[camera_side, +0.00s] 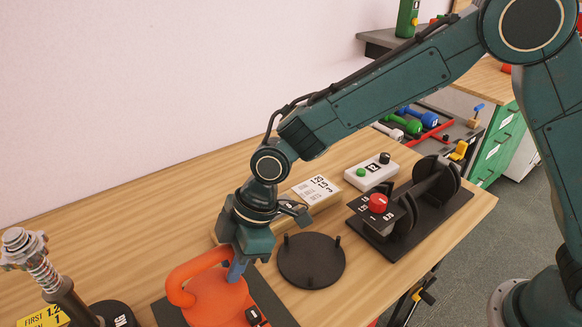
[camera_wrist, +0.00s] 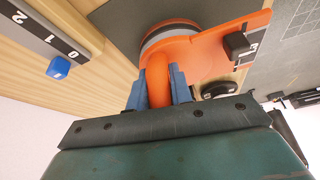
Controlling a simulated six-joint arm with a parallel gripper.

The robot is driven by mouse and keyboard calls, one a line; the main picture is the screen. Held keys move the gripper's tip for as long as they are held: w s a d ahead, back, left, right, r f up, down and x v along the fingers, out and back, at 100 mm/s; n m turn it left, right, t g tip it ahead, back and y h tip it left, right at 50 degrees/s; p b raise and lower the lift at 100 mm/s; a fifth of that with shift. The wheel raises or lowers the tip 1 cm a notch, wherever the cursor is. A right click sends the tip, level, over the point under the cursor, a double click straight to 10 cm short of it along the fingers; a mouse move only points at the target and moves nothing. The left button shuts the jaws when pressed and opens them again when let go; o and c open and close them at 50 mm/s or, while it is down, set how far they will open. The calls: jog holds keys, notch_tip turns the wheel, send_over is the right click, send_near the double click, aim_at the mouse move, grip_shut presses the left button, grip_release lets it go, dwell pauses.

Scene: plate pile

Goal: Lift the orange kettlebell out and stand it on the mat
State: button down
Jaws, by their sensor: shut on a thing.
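The orange kettlebell (camera_side: 213,297) is at the bottom of the side view, its loop handle to the left and its lower part cut off by the frame edge. My gripper (camera_side: 236,268) points down at it. In the wrist view, the blue fingers of my gripper (camera_wrist: 159,92) are shut on an orange bar of the kettlebell (camera_wrist: 158,74), one on each side. A dark grey mat (camera_side: 272,298) shows around the kettlebell in the side view. I cannot tell whether the kettlebell touches it.
A black round disc with upright pegs (camera_side: 311,262) lies right of my gripper. Beyond it are a black weight stand with a red knob (camera_side: 377,203), a white button box (camera_side: 371,172) and a numbered block (camera_side: 317,190). A spring post (camera_side: 45,275) stands left. Bare wood lies behind.

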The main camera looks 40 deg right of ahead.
jog(key=shift+w+a+f, duration=0.1)
jog(key=shift+f, duration=0.35)
dwell(1.1)
jog(key=c, duration=1.2)
grip_release()
jog(key=shift+o, duration=0.2)
jog(key=shift+f, duration=0.3)
jog(key=shift+d+r, duration=0.3)
jog(key=shift+r, duration=0.3)
jog(key=v, duration=1.3)
